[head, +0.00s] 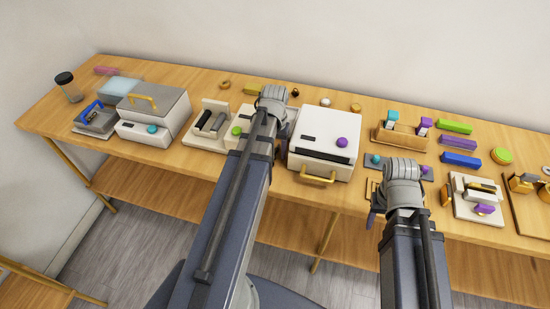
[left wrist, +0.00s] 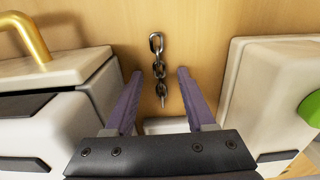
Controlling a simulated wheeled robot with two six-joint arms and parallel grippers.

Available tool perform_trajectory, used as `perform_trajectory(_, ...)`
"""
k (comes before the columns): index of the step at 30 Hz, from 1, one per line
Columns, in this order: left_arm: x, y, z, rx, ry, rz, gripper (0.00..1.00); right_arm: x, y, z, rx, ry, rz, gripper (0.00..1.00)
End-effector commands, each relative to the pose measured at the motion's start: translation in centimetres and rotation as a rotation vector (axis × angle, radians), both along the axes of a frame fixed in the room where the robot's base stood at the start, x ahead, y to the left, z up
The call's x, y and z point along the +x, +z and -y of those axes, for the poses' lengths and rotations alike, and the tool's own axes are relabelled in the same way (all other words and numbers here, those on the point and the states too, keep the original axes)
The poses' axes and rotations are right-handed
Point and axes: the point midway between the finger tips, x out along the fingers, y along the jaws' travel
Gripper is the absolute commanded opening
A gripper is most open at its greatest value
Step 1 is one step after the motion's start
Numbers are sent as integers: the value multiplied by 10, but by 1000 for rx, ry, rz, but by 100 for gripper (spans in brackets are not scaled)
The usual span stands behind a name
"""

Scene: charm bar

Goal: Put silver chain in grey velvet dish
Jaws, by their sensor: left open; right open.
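The silver chain (left wrist: 157,44) lies on the wooden table in the left wrist view, stretched lengthwise between the fingers of my left gripper (left wrist: 160,72). The gripper is open around it in the picture, with a gap on both sides; its exact height above the chain is unclear. I cannot pick out the grey velvet dish with certainty.
A white machine with a gold handle (left wrist: 28,35) and a white block with a green knob (left wrist: 312,110) flank the left gripper. A pale-rimmed piece (left wrist: 165,125) sits below the chain. A wooden holder (head: 400,138) and coloured bars (head: 461,160) stand on the right.

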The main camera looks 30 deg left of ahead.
Motion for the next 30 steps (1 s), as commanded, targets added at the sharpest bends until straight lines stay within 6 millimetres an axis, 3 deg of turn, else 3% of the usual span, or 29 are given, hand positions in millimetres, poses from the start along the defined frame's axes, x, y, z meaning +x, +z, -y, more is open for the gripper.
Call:
perform_trajectory(3, 0, 1, 0, 0, 0, 0, 54, 0, 1, 0, 0, 0, 0, 50)
perform_trajectory(18, 0, 1, 0, 0, 0, 0, 0, 0, 1, 0, 0, 0, 0, 50)
perform_trajectory(30, 0, 1, 0, 0, 0, 0, 0, 0, 1, 0, 0, 0, 0, 50)
